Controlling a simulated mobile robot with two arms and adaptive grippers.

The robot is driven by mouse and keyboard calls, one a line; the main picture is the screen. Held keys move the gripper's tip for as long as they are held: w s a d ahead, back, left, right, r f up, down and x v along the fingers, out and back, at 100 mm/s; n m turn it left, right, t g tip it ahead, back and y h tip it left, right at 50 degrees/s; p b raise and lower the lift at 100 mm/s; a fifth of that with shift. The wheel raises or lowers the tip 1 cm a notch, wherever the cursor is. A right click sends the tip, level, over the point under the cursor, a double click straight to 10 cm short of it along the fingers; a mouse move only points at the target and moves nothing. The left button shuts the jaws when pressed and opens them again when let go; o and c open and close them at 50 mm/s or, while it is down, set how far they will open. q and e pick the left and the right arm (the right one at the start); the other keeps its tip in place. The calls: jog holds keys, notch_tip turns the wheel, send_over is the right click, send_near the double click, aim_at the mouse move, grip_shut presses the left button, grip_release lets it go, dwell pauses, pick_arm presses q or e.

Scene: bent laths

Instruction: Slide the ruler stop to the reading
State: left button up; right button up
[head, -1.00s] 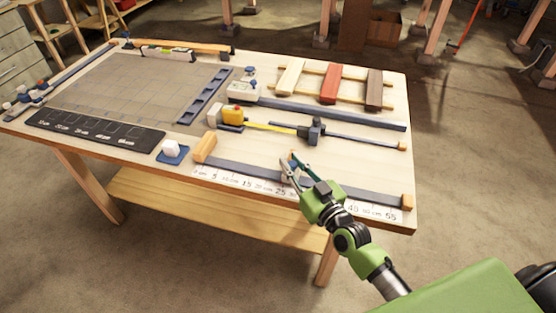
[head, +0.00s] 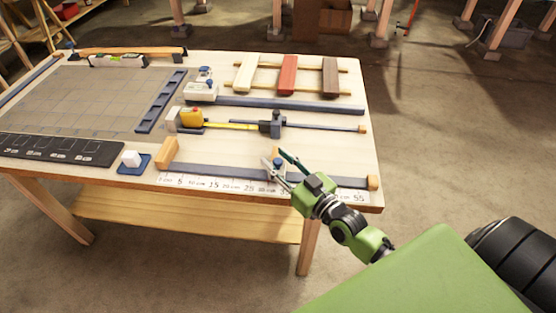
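The ruler stop (head: 278,164) is a small blue block with an orange top, sitting on the long dark ruler lath (head: 225,172) near the front edge of the bench. It stands a little right of the 30 cm mark on the printed white scale (head: 215,186). My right gripper (head: 271,156) reaches in from the lower right, its two thin fingers spread apart with the stop between them. The near fingertip looks clear of the stop on its left; the far one is behind it. My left gripper is not in view.
Wooden end blocks stand at the lath's left (head: 167,151) and right (head: 373,183) ends. Behind lie a yellow tape measure (head: 191,117) and a rod with a dark slider (head: 276,124). A white knob on a blue base (head: 133,160) stands left.

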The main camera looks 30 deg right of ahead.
jog(key=shift+s, duration=0.1)
jog(key=s+d, duration=0.2)
jog(key=s, duration=0.9)
jog(key=shift+s+d, duration=0.15)
jog(key=shift+s, duration=0.15)
